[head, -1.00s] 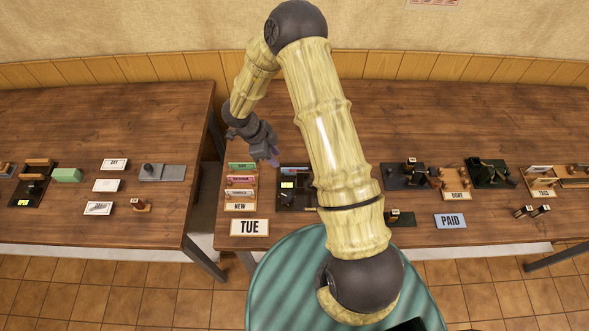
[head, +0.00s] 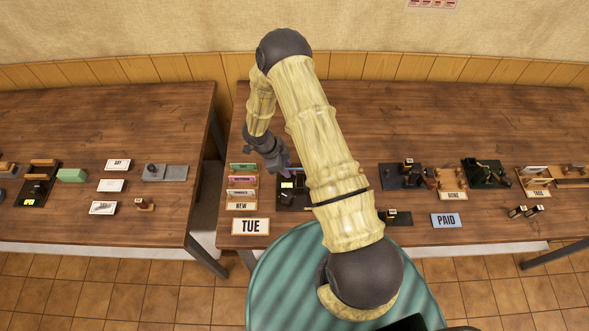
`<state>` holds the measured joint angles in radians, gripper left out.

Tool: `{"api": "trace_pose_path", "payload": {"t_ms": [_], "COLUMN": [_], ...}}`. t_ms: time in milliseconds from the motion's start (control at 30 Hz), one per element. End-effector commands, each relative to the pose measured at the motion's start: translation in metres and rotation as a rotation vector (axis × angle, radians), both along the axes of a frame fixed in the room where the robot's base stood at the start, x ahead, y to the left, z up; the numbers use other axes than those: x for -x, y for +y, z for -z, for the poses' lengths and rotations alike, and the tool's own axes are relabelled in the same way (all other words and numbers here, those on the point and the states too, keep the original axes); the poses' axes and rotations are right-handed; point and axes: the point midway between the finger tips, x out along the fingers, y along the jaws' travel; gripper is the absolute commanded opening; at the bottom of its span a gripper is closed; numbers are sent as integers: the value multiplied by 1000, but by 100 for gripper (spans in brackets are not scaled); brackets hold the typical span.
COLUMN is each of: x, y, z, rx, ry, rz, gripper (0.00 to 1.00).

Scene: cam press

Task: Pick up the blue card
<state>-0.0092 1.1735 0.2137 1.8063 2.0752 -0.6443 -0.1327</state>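A light blue piece marked PAID (head: 446,220) lies near the front edge of the right table; I cannot tell if it is a card or a sign. A rack marked NEW (head: 241,206) at that table's left end holds green (head: 243,167), pink (head: 242,180) and white (head: 241,193) cards. No other clearly blue card shows. My gripper (head: 286,168) hangs just right of the rack, above the back of a dark tray (head: 290,203). A small purple-blue part shows at its tip; whether this is finger or held card is unclear. The finger gap is not visible.
A TUE sign (head: 250,226) stands in front of the rack. Dark stamp stands (head: 402,176) and a DONE holder (head: 453,196) are to the right. My arm covers the table's middle. A gap separates the left table (head: 90,225). The back of the right table is clear.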

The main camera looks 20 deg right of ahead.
Motion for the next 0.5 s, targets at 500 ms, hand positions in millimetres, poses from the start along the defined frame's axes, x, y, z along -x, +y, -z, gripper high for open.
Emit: {"api": "trace_pose_path", "payload": {"t_ms": [500], "x": [2], "y": [-7], "z": [15], "rx": [0], "ry": [0], "rz": [2], "gripper": [29]}}
